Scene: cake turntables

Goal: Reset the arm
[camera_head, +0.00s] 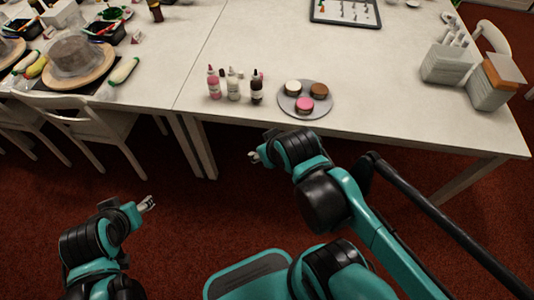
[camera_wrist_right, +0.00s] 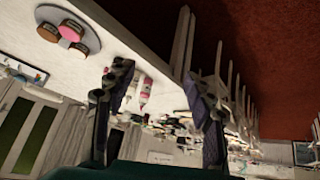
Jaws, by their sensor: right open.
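My right gripper (camera_head: 255,157) is in front of the table's near edge, below the level of the bottles in the head view. In the right wrist view my right gripper (camera_wrist_right: 160,95) has its two fingers wide apart with nothing between them held. My left gripper (camera_head: 147,204) is at the lower left in the head view, over the red floor and clear of the tables. Its fingertips are too small to tell whether they are apart. No object shows in it.
The white table (camera_head: 400,115) holds a round grey plate (camera_head: 321,99) with three small cakes, and several bottles (camera_head: 233,88). White boxes (camera_head: 446,63) stand at the right. A cake turntable (camera_head: 84,80) is at the left. A chair (camera_head: 85,112) stands before the left table. Red floor (camera_head: 190,235) is free.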

